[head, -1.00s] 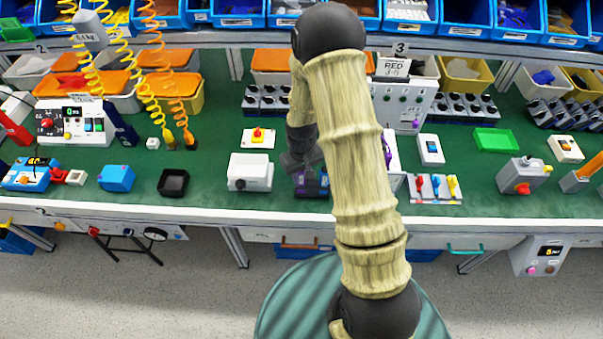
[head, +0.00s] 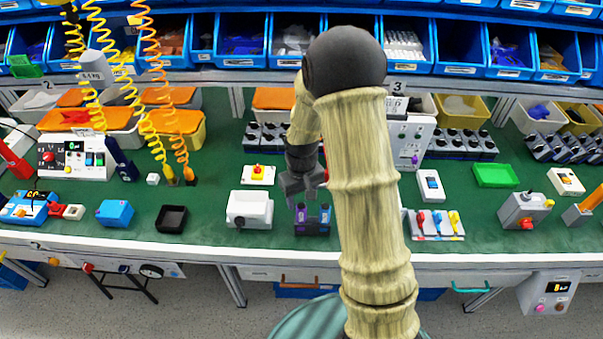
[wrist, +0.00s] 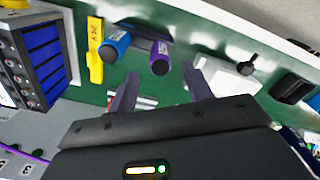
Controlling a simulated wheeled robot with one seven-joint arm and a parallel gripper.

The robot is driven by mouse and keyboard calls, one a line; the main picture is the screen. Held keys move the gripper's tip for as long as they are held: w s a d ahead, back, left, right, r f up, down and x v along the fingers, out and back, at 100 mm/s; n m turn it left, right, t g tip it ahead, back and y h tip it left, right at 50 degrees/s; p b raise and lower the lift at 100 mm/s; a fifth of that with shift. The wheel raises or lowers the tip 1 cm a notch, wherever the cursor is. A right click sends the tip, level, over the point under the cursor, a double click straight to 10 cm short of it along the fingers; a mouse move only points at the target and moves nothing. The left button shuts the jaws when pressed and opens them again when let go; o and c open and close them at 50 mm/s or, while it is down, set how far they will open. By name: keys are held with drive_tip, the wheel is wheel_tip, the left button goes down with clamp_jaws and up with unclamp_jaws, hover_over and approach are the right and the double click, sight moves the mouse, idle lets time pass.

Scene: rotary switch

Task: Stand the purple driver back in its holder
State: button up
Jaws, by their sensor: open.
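The purple driver (head: 300,214) stands upright in a small dark holder (head: 312,230) near the front of the green bench. A blue driver (head: 325,213) stands beside it on the right. In the wrist view the purple driver (wrist: 160,58) shows its handle end towards me, with the blue driver (wrist: 117,42) to its left. My gripper (head: 304,194) is just above and behind the holder in the head view. In the wrist view my gripper (wrist: 162,85) has its two fingers spread with nothing between them, and the purple driver lies beyond the gap, apart from both fingers.
A white box (head: 250,208) stands close left of the holder, and a black tray (head: 171,218) further left. My arm covers the bench just right of the holder. A strip with coloured switches (head: 436,223) lies beyond it. A yellow tool (wrist: 95,50) is beside the blue driver.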

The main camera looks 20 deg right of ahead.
wheel_tip(320, 180, up, 10)
drive_tip(key=shift+r+b, duration=0.25)
drive_tip(key=shift+b, duration=0.05)
idle(0.5)
